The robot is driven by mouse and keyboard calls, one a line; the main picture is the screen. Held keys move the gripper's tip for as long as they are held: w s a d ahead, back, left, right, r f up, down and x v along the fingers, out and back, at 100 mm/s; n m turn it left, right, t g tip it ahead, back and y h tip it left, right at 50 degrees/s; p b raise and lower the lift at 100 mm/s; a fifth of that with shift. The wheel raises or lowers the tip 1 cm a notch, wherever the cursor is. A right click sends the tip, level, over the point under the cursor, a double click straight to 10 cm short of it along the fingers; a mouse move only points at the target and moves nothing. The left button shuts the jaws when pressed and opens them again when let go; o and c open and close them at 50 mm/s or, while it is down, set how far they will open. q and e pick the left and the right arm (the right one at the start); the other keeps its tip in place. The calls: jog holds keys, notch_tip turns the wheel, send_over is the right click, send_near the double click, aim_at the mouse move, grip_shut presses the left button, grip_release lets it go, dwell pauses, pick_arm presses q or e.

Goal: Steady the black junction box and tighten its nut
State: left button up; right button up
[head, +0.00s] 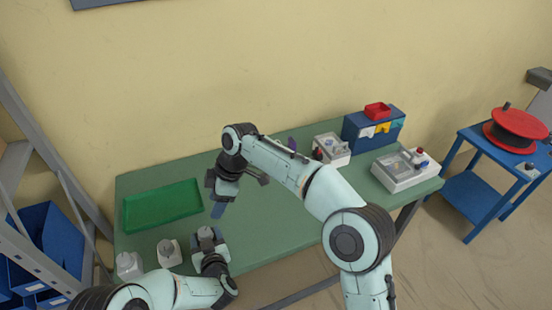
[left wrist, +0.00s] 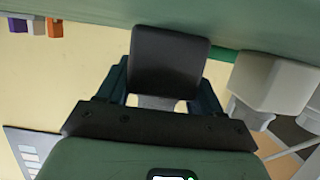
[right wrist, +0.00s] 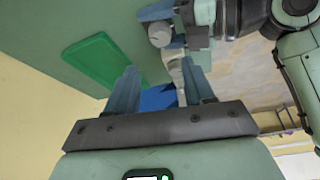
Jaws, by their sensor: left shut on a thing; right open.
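The black junction box (head: 208,245) stands near the table's front edge, with a round grey nut (head: 205,231) on its top. My left gripper (head: 211,254) is shut on the box from the front. In the left wrist view the dark box (left wrist: 170,60) fills the space between its two fingers. My right gripper (head: 218,210) hangs a little behind and above the box, apart from it, fingers pointing down. In the right wrist view its fingers (right wrist: 160,88) are spread with nothing between them. The nut's contact with the box is too small to judge.
Two pale boxes (head: 168,253) (head: 129,265) with grey tops stand left of the black box. A green tray (head: 162,207) lies behind them. A blue bin unit (head: 373,130) and grey devices (head: 405,168) stand at the right. The table's middle is clear beneath my right arm.

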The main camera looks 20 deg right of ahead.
aim_at(205, 231)
jog(key=x, duration=1.2)
jog(key=shift+d+f, duration=0.1)
jog(key=shift+w+f+n, duration=0.1)
jog(key=shift+w+n, duration=0.05)
jog(key=shift+n, duration=0.35)
jog(key=n+g, duration=0.1)
jog(key=n, duration=0.1)
jog(key=shift+w+n, duration=0.15)
jog(key=shift+n, duration=0.15)
jog(key=shift+d+r+n+g, duration=0.1)
jog(key=shift+r+n+g, duration=0.3)
jog(key=shift+n, duration=0.1)
jog(key=s+v, duration=0.1)
jog(key=v, duration=1.1)
jog(key=w+d+f+m+t+h, duration=0.2)
jog(key=w+d+m, duration=0.3)
jog(key=d, duration=0.6)
jog(key=w+d+f+m+t+h, duration=0.3)
jog(key=w+d, duration=0.4)
jog(key=d, duration=0.4)
jog(key=shift+f+m+t+h, duration=0.2)
jog(key=shift+m+t+h, duration=0.6)
jog(key=shift+m, duration=0.4)
jog(key=shift+w+a, duration=0.1)
